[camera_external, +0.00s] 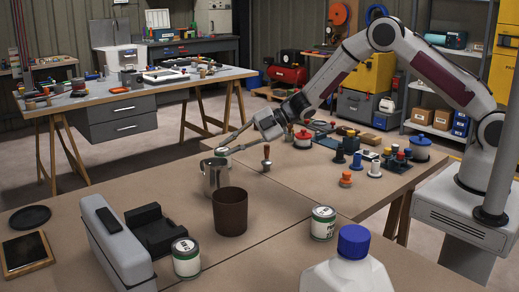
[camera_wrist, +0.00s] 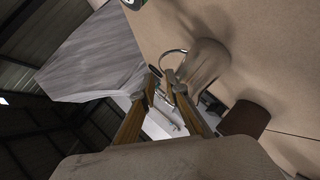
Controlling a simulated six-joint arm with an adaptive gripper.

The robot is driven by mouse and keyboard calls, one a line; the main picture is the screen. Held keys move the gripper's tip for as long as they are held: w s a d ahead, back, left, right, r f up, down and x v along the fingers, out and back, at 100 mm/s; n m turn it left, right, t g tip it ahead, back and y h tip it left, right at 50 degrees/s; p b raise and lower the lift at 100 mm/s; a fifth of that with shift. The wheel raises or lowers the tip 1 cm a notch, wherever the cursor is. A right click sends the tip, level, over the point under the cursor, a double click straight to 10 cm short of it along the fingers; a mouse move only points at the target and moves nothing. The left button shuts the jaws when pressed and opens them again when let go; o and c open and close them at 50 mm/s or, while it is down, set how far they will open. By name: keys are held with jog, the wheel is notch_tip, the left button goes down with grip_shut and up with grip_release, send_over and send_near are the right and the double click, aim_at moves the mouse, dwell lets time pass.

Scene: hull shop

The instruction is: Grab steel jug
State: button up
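The steel jug (camera_external: 214,177) stands upright on the near brown table, just behind a dark brown cup (camera_external: 230,212). My gripper (camera_external: 221,151) reaches in from the right, its fingertips close above the jug's rim. In the wrist view the jug (camera_wrist: 206,62) lies just beyond the fingertips (camera_wrist: 160,80), with its thin curved handle beside them. The two fingers slant toward each other with a small gap at the tips. One tip overlaps the handle in the picture; whether the handle is between the tips or gripped is unclear. The brown cup also shows at the right (camera_wrist: 245,120).
Two labelled cans (camera_external: 186,257) (camera_external: 323,222) and a blue-capped white bottle (camera_external: 350,262) stand nearby. A grey and black device (camera_external: 115,245) is left of the cup. A wooden-handled tool (camera_external: 266,158) stands right of the jug. Small coloured parts crowd the table's right side.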

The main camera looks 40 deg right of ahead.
jog(key=shift+x, duration=1.25)
jog(key=shift+x, duration=2.6)
grip_shut()
jog(key=shift+r, duration=0.45)
notch_tip(320, 180, up, 9)
jog(key=shift+r, duration=0.1)
